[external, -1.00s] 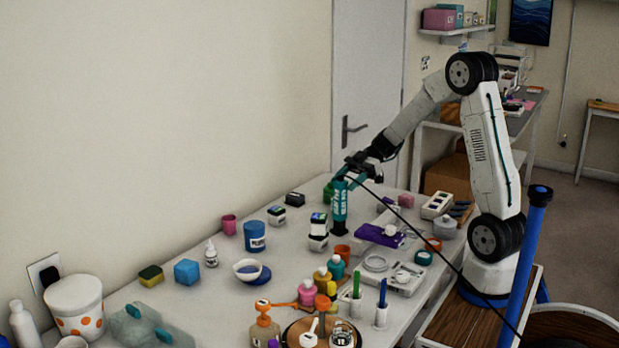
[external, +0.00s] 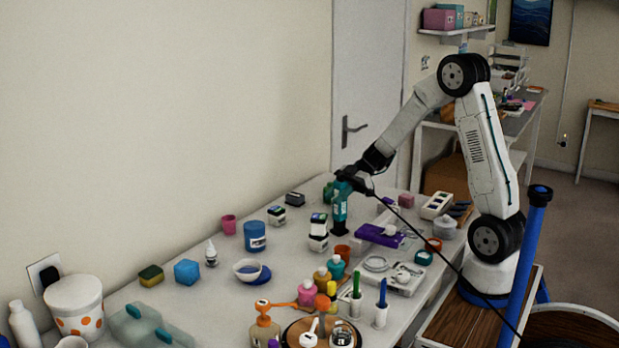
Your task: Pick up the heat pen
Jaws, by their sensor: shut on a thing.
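The heat pen (external: 340,206) appears to be the upright teal tool with pale lettering and a dark lower end, near the back of the white table. My gripper (external: 346,182) is at its top, shut on it from above. The black cable runs from near the top of the tool down to the lower right, past my arm's base. The tool's dark bottom is at or just above the tabletop; I cannot tell if it touches. The finger contact is too small to see clearly.
White-and-dark stacked jars (external: 318,232) stand just left of the tool. A purple item (external: 379,235) lies to its right and an orange cup (external: 342,252) stands in front. Several bottles and cups crowd the table's front. The left middle of the tabletop (external: 215,300) has bare room.

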